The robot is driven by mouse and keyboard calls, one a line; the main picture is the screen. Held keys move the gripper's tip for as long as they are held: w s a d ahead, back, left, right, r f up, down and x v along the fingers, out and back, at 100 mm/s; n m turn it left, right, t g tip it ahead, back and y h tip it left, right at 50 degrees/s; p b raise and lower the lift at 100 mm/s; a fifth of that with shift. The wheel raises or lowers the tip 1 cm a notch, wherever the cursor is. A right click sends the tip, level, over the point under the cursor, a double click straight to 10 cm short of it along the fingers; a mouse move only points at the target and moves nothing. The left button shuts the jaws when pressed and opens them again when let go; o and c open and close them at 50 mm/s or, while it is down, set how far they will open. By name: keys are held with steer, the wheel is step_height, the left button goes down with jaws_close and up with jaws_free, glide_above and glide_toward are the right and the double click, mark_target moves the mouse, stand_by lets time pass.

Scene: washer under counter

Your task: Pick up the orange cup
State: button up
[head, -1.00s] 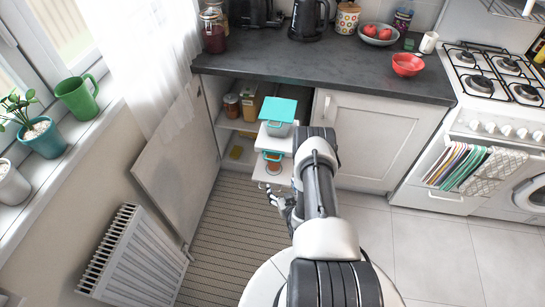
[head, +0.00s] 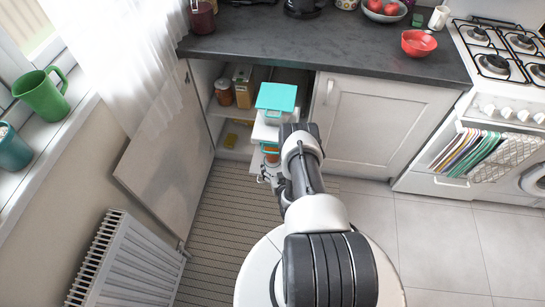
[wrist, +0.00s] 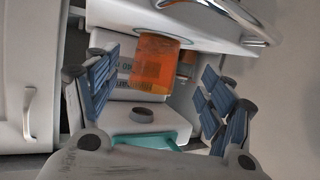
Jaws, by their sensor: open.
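The orange cup (wrist: 155,62) is see-through and stands out in the wrist view, between and beyond the two fingers. In the head view a small orange patch of it (head: 271,157) shows in the pulled-out unit of the open cabinet, partly hidden by my arm. My gripper (wrist: 155,95) is open, with blue-padded fingers wide apart on either side of the cup's line. I see no finger touching the cup. In the head view my gripper (head: 270,177) is small and low in front of the pulled-out unit.
A container with a turquoise lid (head: 277,97) sits on the unit's upper level. The open cabinet door (head: 165,150) stands left, the closed door (head: 368,130) right. The dark counter (head: 330,45) overhangs above. A red bowl (head: 418,43) is on it. Tiled floor at right is clear.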

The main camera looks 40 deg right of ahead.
mark_target(274, 158)
steer(key=shift+d+r+b+x, duration=0.1)
steer(key=shift+b+x, duration=0.65)
steer(key=shift+x, duration=0.8)
steer(key=shift+d+r+b+x, duration=0.15)
steer(key=shift+b+x, duration=0.55)
steer(key=shift+x, duration=0.9)
steer(key=shift+s, duration=0.1)
steer(key=c, duration=1.3)
steer(key=shift+r, duration=0.1)
